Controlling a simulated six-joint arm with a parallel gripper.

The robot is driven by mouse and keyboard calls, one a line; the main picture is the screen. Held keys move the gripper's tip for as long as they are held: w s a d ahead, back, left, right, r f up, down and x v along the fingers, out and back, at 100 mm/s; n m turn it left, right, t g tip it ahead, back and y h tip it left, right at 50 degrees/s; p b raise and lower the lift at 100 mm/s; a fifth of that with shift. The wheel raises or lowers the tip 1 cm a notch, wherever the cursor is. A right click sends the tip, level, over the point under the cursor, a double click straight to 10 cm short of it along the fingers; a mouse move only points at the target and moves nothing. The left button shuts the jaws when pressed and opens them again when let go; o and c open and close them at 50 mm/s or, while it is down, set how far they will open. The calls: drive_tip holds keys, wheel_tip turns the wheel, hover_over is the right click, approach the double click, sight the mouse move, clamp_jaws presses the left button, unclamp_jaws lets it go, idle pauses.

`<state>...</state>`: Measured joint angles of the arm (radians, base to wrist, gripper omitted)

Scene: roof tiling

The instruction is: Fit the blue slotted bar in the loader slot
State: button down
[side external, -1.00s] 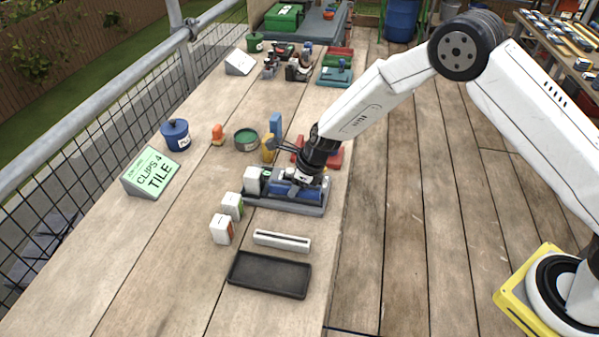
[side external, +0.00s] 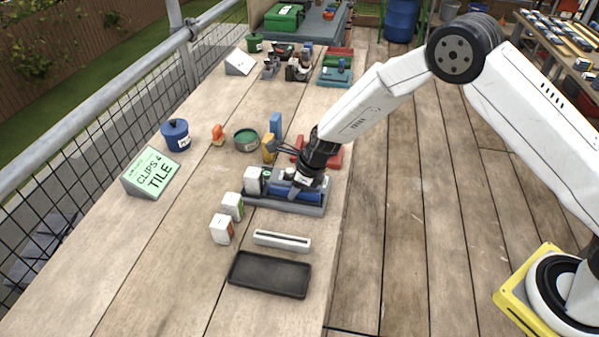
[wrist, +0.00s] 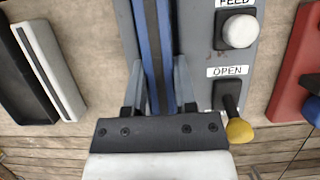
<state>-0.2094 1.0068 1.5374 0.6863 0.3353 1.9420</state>
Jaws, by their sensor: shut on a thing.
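My gripper (side external: 304,190) is shut on the blue slotted bar (side external: 288,192) at the grey loader (side external: 310,210). In the wrist view, my two fingers (wrist: 159,88) hold the sides of the bar (wrist: 152,40), which has a dark groove along its length. The bar runs lengthwise along the loader (wrist: 189,35), in line with its channel. I cannot tell how deep the bar sits, as my gripper and the bar hide the slot.
The loader has a white FEED button (wrist: 239,31) and a yellow-tipped OPEN lever (wrist: 238,130). A white slotted bar (side external: 282,241) and a black tray (side external: 270,275) lie in front. White boxes (side external: 221,229) stand to the left. A red block (side external: 334,156) lies behind.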

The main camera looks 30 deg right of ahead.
drive_tip(key=shift+s+f, duration=0.1)
drive_tip(key=shift+f, duration=0.2)
idle(0.7)
drive_tip(key=shift+c, duration=1.6)
unclamp_jaws()
drive_tip(key=shift+r, duration=0.1)
drive_tip(key=shift+r, duration=0.1)
drive_tip(key=shift+r, duration=3.35)
